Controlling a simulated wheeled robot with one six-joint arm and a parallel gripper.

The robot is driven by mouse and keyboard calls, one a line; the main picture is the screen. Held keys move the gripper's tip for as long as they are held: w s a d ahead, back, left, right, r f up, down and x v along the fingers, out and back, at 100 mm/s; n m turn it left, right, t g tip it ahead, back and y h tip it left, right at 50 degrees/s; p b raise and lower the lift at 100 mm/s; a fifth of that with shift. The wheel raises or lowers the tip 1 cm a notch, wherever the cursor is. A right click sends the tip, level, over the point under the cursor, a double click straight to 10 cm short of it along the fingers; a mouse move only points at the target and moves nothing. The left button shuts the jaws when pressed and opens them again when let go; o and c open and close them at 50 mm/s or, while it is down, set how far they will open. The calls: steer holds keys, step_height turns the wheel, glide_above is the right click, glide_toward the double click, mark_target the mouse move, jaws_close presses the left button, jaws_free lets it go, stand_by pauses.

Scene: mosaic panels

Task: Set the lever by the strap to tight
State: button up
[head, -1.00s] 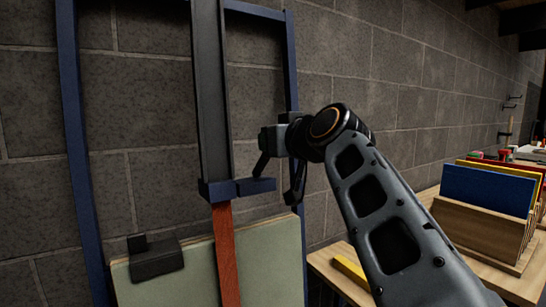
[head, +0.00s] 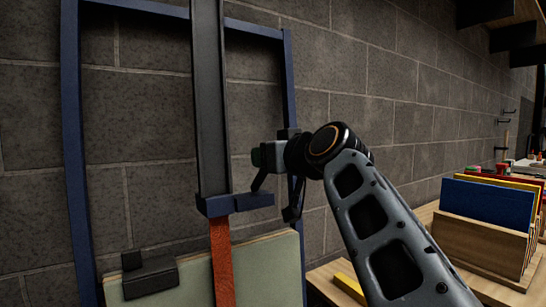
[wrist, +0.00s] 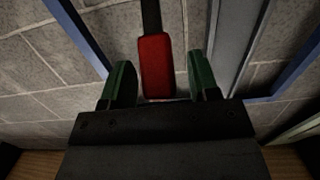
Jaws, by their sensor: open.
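A red lever grip (wrist: 155,66) on a black shaft (wrist: 151,14) shows in the wrist view. My gripper (wrist: 161,80) is open, with one green-padded finger on each side of the grip. A gap shows on both sides, wider on the right. In the head view my gripper's dark end is beside the grey upright, and I cannot make out the red grip there. The orange-red strap (head: 222,262) runs down from the blue bracket (head: 236,203) over a pale green panel (head: 266,272). Any marking of the lever's setting is not visible.
A blue frame (head: 72,150) stands against the block wall, with a grey upright (head: 208,110) inside it. A black block (head: 150,276) sits on the panel's top edge. On the right, a bench carries a wooden rack (head: 480,245) of coloured panels.

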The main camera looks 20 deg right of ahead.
steer(key=shift+s, duration=0.1)
steer(key=s+d+r+b, duration=0.1)
steer(key=s+b, duration=0.3)
steer(key=s, duration=0.9)
steer(key=shift+s+d+r, duration=0.15)
steer(key=shift+d+r, duration=0.15)
steer(key=shift+d, duration=0.25)
